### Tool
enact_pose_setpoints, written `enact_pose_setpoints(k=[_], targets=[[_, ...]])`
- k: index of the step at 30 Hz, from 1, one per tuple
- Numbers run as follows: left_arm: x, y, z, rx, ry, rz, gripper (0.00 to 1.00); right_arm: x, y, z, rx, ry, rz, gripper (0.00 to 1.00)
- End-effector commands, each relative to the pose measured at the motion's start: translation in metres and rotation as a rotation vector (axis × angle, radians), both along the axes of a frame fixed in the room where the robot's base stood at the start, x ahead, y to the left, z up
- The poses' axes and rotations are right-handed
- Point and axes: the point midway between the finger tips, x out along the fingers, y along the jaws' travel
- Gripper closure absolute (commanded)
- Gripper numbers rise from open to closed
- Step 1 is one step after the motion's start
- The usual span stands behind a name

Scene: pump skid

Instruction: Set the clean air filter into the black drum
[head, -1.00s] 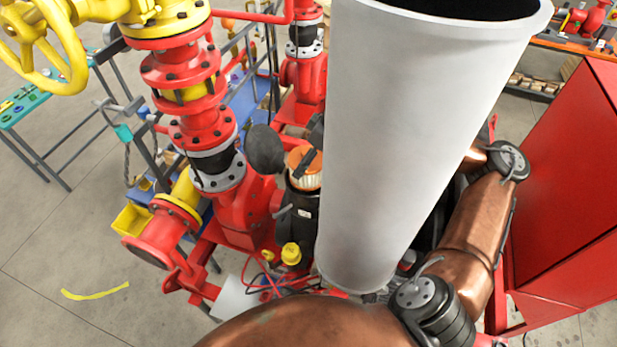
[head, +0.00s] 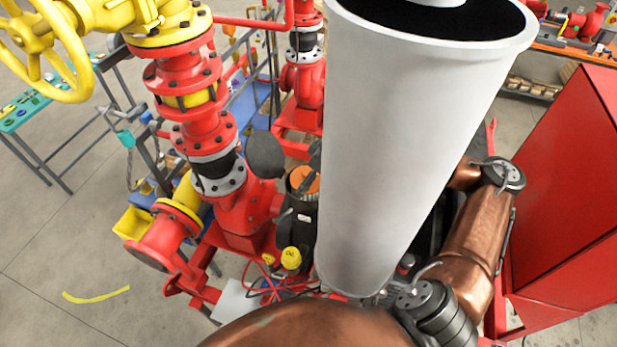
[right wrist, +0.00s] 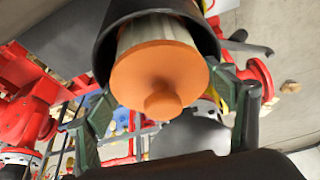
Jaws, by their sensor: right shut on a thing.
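The clean air filter has an orange end cap with a round knob and pale pleated sides. In the right wrist view the filter (right wrist: 158,75) is partly inside the black drum (right wrist: 113,32), whose dark rim surrounds its far part. In the head view the filter's orange top (head: 305,180) shows in the mouth of the upright black drum (head: 296,232). My right gripper (right wrist: 163,92) is shut on the filter, with green fingers at either side of the cap. In the head view the large white cylinder hides most of this gripper. My left gripper is not in view.
A large white cylinder (head: 410,150) blocks the head view just right of the drum. A dark oval disc (head: 265,154) stands beside the drum mouth. Red flanged pipework (head: 205,130) is to the left, and a red cabinet (head: 565,200) to the right.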

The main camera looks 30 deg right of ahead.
Motion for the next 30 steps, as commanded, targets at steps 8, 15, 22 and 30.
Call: enact_pose_setpoints(k=[8, 15, 22, 30], targets=[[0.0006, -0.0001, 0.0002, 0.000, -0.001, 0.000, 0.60, 0.0004, 0.0000, -0.0056, 0.000, -0.001, 0.000, 0.56], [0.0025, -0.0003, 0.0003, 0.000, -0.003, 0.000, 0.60, 0.0002, -0.0001, -0.0057, -0.001, -0.001, 0.000, 0.09], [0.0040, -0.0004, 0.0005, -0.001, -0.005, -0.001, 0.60, 0.0002, -0.0002, -0.0056, -0.001, -0.001, 0.000, 0.06], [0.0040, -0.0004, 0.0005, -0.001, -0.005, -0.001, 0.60, 0.0005, -0.0004, -0.0007, -0.001, -0.002, -0.001, 0.06]])
